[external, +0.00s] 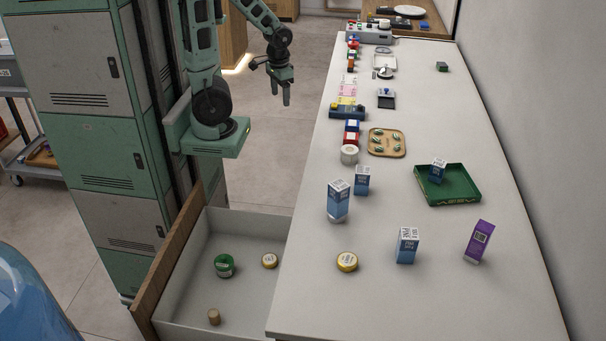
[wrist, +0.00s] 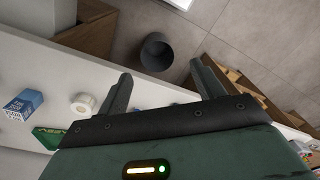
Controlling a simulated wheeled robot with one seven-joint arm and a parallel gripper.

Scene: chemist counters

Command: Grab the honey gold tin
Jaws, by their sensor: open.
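Two small round gold tins are in the external view. One gold tin (external: 347,262) sits on the near part of the white counter. The other gold tin (external: 269,261) lies in the open drawer, beside a green tin (external: 223,265). I cannot read their labels, so I cannot tell which one is honey. My gripper (external: 280,96) is open and empty, fingers down, left of the counter and far from both tins. In the wrist view my open gripper (wrist: 162,74) has nothing between its fingers, and no gold tin shows.
Blue-and-white boxes (external: 338,201), a purple box (external: 479,241) and a green tray (external: 447,201) stand on the counter (external: 400,305). A cork-coloured piece (external: 214,316) is in the drawer (external: 180,308). A white roll (external: 349,155) stands by the counter's left edge. The wrist view shows a dark bin (wrist: 157,52).

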